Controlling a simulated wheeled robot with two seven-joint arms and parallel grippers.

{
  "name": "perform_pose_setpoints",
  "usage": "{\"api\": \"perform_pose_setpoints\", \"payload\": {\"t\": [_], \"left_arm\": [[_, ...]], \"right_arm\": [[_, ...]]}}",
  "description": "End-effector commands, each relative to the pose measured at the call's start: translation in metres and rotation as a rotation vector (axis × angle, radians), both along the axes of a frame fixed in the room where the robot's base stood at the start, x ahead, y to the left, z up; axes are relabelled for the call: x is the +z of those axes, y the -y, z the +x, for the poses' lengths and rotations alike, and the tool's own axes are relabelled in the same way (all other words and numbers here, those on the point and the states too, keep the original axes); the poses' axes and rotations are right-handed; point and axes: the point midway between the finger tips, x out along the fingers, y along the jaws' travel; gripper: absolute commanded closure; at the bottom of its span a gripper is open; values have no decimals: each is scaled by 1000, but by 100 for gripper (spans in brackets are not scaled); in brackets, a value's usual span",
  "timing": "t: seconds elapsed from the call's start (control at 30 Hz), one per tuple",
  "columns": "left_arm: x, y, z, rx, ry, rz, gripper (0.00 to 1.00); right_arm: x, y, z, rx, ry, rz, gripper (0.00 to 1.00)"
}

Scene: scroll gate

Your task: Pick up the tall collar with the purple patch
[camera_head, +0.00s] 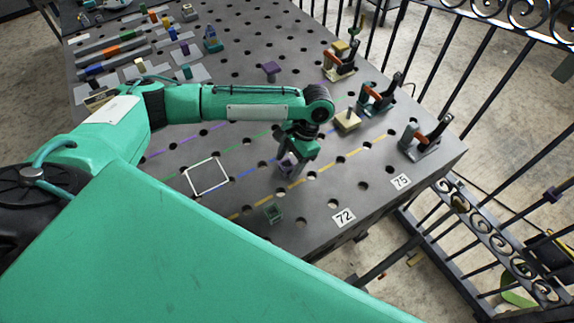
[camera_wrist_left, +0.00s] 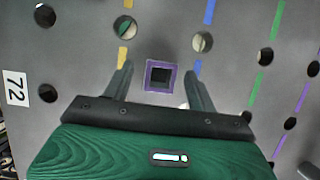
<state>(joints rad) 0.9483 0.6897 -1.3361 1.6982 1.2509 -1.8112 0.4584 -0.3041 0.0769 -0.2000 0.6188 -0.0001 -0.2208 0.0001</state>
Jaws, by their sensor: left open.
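A square hollow collar with a purple rim (camera_wrist_left: 161,77) stands on the grey perforated table in the left wrist view. I look down into its dark opening. Its purple side also shows in the head view (camera_head: 287,162), partly hidden by my gripper. My left gripper (camera_head: 289,172) points down over it. In the left wrist view the two fingers of my left gripper (camera_wrist_left: 159,70) are spread on either side of the collar, with visible gaps. The collar's height is hard to judge. My right gripper is in neither view.
A white square outline (camera_head: 208,177) is left of the gripper. A wooden block with a peg (camera_head: 347,121) and toggle clamps (camera_head: 425,139) stand to the right. A purple piece (camera_head: 270,69) stands farther back.

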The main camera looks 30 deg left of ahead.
Motion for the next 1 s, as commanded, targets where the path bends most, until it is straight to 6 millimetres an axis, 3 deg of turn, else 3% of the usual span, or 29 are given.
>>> {"api": "perform_pose_setpoints", "payload": {"t": [0.03, 0.2, 0.3, 0.57, 0.77, 0.87, 1.0], "left_arm": [[0, 0, 0, 0, 0, 0, 48], [0, 0, 0, 0, 0, 0, 81], [1, 0, 0, 0, 0, 0, 95], [2, 0, 1, 0, 1, -1, 95], [17, 1, 1, 0, 2, -2, 95], [34, 1, 1, 0, 3, -2, 95], [71, 1, 2, -1, 5, -3, 95]], "right_arm": [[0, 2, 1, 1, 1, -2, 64], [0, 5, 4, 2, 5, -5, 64], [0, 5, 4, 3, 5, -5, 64], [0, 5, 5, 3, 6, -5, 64], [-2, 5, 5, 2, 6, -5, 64], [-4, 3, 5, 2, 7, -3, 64], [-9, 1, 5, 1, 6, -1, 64]]}}
